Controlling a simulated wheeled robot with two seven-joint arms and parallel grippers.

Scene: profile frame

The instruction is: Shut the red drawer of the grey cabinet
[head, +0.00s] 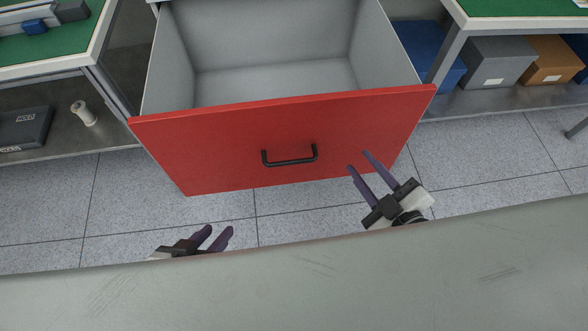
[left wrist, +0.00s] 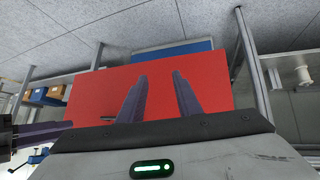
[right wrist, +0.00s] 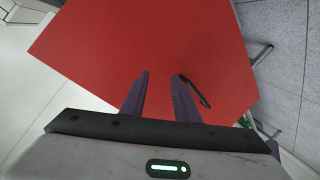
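The red drawer (head: 225,150) is pulled out toward me, and its grey inside looks empty in the head view. Its front bears a black bar handle (head: 290,160). The red front also fills much of the left wrist view (left wrist: 85,95) and the right wrist view (right wrist: 150,40). My right gripper (head: 360,161) is open and empty, just right of the handle and apart from it. My left gripper (head: 216,232) is open and empty, below the drawer front at the lower left. The grey cabinet's body is mostly out of the head view.
A green-topped bench (head: 60,55) stands at the left, with a dark case (head: 25,127) and a pale spool-shaped part (head: 83,113) on its lower shelf. At the right, a shelf holds a blue bin (head: 425,45), a grey box (head: 490,62) and an orange box (head: 553,60). Tiled floor is clear.

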